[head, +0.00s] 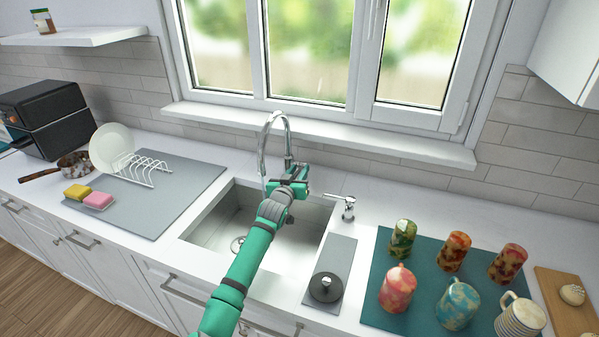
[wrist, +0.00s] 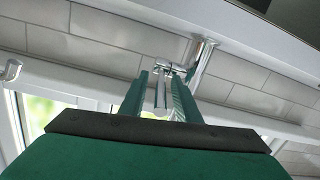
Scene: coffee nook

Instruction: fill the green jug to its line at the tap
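My gripper (head: 298,172) is at the tap (head: 272,125), beside the base of its curved chrome spout. In the wrist view my gripper (wrist: 160,82) has its two green fingers apart, with a chrome lever (wrist: 160,92) of the tap between them. Gaps show beside the lever, so the fingers look open. No green jug can be clearly made out; my arm covers part of the sink (head: 215,222). A mottled green cup (head: 403,238) and a teal mug (head: 458,303) stand upright on the teal mat at the right. I cannot tell whether water runs from the spout.
Several patterned cups stand on the teal mat (head: 375,318). A black round lid-like thing (head: 325,287) lies on a grey mat (head: 338,255) right of the sink, near a soap dispenser (head: 348,208). A dish rack (head: 140,168) and sponges (head: 77,191) are left. The window sill (head: 330,132) runs behind the tap.

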